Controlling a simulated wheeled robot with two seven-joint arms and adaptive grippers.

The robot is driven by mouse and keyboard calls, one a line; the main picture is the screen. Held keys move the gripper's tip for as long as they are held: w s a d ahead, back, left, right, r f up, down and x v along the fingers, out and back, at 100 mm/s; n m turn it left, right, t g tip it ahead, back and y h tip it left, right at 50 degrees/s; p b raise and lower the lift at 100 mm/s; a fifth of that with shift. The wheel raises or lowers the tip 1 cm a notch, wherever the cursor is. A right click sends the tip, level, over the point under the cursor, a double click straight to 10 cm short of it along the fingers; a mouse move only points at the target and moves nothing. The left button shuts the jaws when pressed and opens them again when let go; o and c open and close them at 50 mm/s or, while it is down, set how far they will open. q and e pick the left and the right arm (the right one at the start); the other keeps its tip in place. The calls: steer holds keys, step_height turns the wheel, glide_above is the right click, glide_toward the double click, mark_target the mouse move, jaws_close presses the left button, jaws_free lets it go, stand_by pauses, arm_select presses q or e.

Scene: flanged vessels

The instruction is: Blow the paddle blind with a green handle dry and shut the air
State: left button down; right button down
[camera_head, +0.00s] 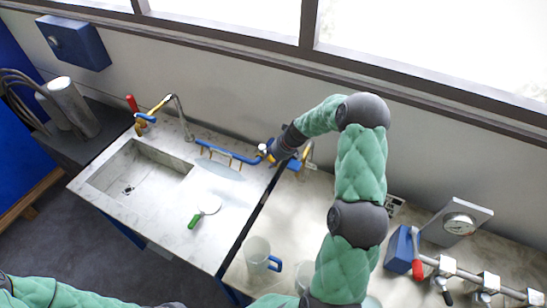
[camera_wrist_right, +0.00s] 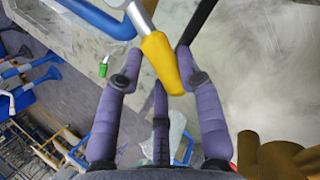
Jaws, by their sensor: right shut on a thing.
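The paddle blind with a green handle (camera_head: 208,205) lies flat on the pale counter, right of the sink basin, its round pale plate towards the back and its green handle towards the front. A small green piece, likely its handle, shows in the right wrist view (camera_wrist_right: 103,70). My right gripper (camera_head: 274,157) is at the back of the counter, by the wall. In the right wrist view its purple fingers (camera_wrist_right: 163,82) are closed around a yellow lever (camera_wrist_right: 162,62) on a silver stem. Whether air flows cannot be seen. My left gripper is out of view.
A sink basin (camera_head: 140,172) is at left, with a tap (camera_head: 178,110) behind it. A blue pipe (camera_head: 228,152) runs along the back. A pitcher with a blue handle (camera_head: 258,253) stands in front. A gauge (camera_head: 459,224) and valves are at right.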

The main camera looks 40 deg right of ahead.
steer(key=c, duration=0.8)
jaws_free()
steer(key=v, duration=1.2)
